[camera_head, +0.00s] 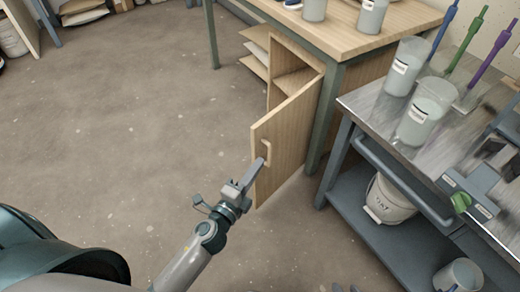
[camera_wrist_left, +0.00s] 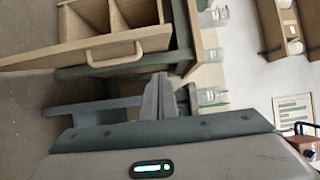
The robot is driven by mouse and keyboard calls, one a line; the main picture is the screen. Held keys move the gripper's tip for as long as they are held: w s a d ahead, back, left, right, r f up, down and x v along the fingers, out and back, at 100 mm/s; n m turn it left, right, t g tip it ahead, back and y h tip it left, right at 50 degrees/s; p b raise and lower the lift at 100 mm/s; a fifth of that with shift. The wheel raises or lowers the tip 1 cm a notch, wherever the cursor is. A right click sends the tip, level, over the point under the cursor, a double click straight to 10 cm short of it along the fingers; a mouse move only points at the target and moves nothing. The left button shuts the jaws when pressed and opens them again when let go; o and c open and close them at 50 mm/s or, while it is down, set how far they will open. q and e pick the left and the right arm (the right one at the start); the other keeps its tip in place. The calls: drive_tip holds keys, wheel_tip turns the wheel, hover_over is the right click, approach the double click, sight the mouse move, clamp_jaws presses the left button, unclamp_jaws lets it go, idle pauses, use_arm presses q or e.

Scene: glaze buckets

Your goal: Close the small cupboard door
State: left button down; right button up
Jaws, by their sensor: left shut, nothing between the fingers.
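The small cupboard door (camera_head: 285,145) is light wood and stands open, swung out from the cupboard (camera_head: 292,75) under the wooden table. Its pale handle (camera_head: 265,151) faces my left arm. My left gripper (camera_head: 254,172) is shut and empty, its fingertips just below the handle in the head view; I cannot tell if they touch the door. In the left wrist view the door (camera_wrist_left: 60,55) and handle (camera_wrist_left: 115,48) lie above and left of the shut fingers (camera_wrist_left: 160,95), with a gap to the handle. A small grey piece at the head view's bottom edge may be my right gripper (camera_head: 345,288).
A metal cart (camera_head: 355,165) stands to the right, with beakers (camera_head: 419,122) on top and a white bucket (camera_head: 388,200) on its lower shelf. A green table leg (camera_head: 326,120) stands by the door's hinge side. The floor (camera_head: 130,130) to the left is clear.

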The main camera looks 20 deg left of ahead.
sight(261, 138)
use_arm(q)
drive_tip(key=w, duration=0.3)
drive_tip(key=w+a, duration=0.1)
drive_tip(key=w, duration=0.7)
drive_tip(key=shift+a+p, duration=0.25)
drive_tip(key=shift+p, duration=0.1)
drive_tip(key=shift+w+a, duration=0.1)
drive_tip(key=shift+a, duration=0.2)
use_arm(e)
drive_tip(key=shift+s+d+f+g, duration=0.1)
drive_tip(key=shift+d+g, duration=0.2)
drive_tip(key=shift+d, duration=0.15)
use_arm(q)
drive_tip(key=shift+a, duration=0.1)
use_arm(e)
drive_tip(key=shift+s+a+f, duration=0.1)
drive_tip(key=shift+s, duration=0.25)
use_arm(q)
drive_tip(key=shift+a, duration=0.1)
